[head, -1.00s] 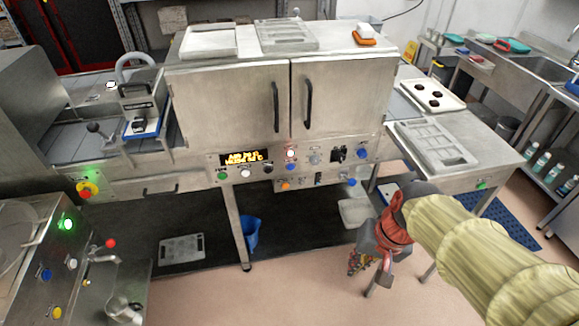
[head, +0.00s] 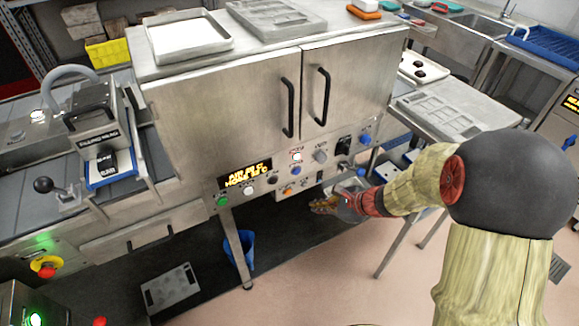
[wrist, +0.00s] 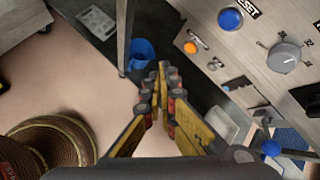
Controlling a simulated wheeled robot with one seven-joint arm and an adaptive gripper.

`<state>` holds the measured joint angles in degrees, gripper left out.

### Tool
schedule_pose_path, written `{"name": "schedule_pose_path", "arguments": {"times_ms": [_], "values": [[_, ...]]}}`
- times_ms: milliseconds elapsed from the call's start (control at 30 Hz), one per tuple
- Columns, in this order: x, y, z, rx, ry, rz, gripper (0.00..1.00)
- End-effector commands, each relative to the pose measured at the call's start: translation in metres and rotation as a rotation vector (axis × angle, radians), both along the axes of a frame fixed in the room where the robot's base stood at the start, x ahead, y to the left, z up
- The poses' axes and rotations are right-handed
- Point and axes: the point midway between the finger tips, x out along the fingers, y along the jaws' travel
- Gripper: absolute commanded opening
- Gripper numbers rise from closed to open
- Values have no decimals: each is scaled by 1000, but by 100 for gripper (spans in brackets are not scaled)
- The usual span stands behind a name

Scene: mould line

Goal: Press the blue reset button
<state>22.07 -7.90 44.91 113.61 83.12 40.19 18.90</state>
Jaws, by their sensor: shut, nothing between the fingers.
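The blue reset button (wrist: 230,19) shows near the top of the wrist view, beside a label reading RESET, on a metal control panel. In the head view it appears to be the blue button (head: 296,170) below the lit red-and-white one. My gripper (wrist: 166,72) is shut and empty, its yellow and dark fingers together. In the head view my gripper (head: 325,206) is below and in front of the panel, to the right of the button and apart from it. In the wrist view the button is up and right of the fingertips.
An orange button (wrist: 190,47), a grey knob (wrist: 285,57) and a blue ball-shaped control (wrist: 271,147) are close by. The panel sits under a cabinet with two black handles (head: 288,108). A blue bin (head: 239,250) stands below. A table (head: 450,118) is at right.

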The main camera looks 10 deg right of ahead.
Motion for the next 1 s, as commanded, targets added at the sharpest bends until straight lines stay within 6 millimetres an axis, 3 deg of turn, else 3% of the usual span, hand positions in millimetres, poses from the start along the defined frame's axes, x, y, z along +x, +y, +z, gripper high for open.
{"name": "schedule_pose_path", "arguments": {"times_ms": [100, 200, 667, 1000], "values": [[18, -10, 9, 37, -6, -105, 0], [22, -14, 10, 62, 5, -161, 0], [24, -13, 10, 68, 14, -170, 0], [57, -2, 11, 68, 14, -167, 0]]}}
